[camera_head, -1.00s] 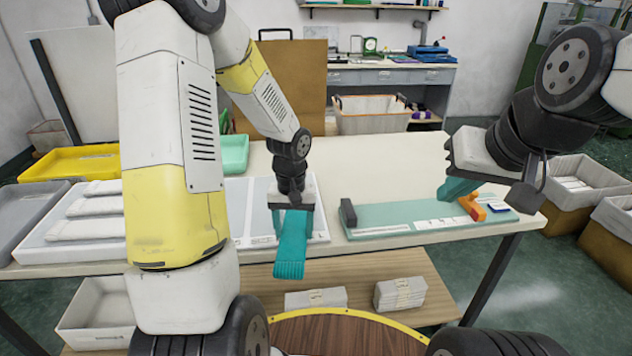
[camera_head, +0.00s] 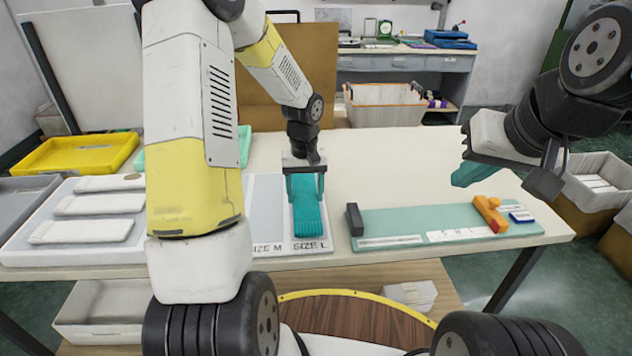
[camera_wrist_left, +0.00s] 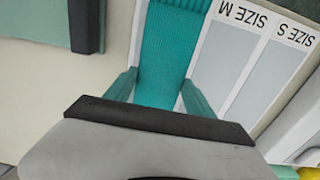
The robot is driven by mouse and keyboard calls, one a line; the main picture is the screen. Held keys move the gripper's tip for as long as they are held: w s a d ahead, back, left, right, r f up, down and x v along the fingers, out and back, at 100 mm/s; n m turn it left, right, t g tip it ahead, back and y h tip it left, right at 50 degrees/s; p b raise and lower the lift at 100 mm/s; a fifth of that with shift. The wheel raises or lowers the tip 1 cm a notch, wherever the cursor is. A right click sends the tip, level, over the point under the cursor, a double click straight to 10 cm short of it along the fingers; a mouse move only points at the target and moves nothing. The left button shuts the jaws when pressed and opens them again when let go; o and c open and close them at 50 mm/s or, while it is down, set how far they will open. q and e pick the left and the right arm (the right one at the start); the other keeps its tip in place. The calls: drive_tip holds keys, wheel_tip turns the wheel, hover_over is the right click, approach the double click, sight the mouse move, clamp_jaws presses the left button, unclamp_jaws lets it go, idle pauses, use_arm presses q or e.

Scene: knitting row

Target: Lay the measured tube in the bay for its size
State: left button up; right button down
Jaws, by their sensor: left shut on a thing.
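A teal ribbed knit tube (camera_head: 308,216) is in my left gripper (camera_head: 305,190), which is shut on its far end. The tube extends toward me over the SIZE L bay (camera_head: 325,246), its near end just above that label. I cannot tell whether it touches the bay floor. In the left wrist view, the tube (camera_wrist_left: 172,45) runs between the fingers of the gripper (camera_wrist_left: 160,95), beside the SIZE M bay (camera_wrist_left: 222,65); the SIZE S bay (camera_wrist_left: 272,75) is farther right. My right gripper (camera_head: 470,175) hangs above the measuring board; its opening is unclear.
The green measuring board (camera_head: 405,222) has a dark end block (camera_head: 354,219) and an orange slider (camera_head: 489,213). A white tray (camera_head: 25,250) with pale folded pieces is at left, near a yellow tray (camera_head: 75,153). The table behind the board is clear.

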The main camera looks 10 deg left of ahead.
sight(306, 189)
use_arm(q)
drive_tip(key=w, duration=0.3)
drive_tip(key=shift+w+a+f, duration=0.15)
drive_tip(key=shift+a, duration=0.1)
drive_tip(key=shift+f, duration=1.75)
drive_tip(key=shift+f, duration=0.15)
drive_tip(key=o, duration=1.3)
wheel_tip(306, 189, up, 12)
drive_tip(key=shift+r, duration=0.15)
drive_tip(key=s+r+m+t, duration=0.1)
drive_tip(key=s+r+t, duration=0.1)
drive_tip(key=s+r, duration=0.3)
drive_tip(key=s+d+r+m+t+h, duration=0.1)
drive_tip(key=s+r+t, duration=0.1)
drive_tip(key=s+r, duration=0.4)
drive_tip(key=s+d+r+m+t+h, duration=0.1)
drive_tip(key=s+r, duration=0.4)
drive_tip(key=s, duration=0.8)
drive_tip(key=shift+s+d+r+m+t, duration=0.15)
drive_tip(key=shift+s+m+t, duration=0.1)
drive_tip(key=shift+m+t, duration=0.25)
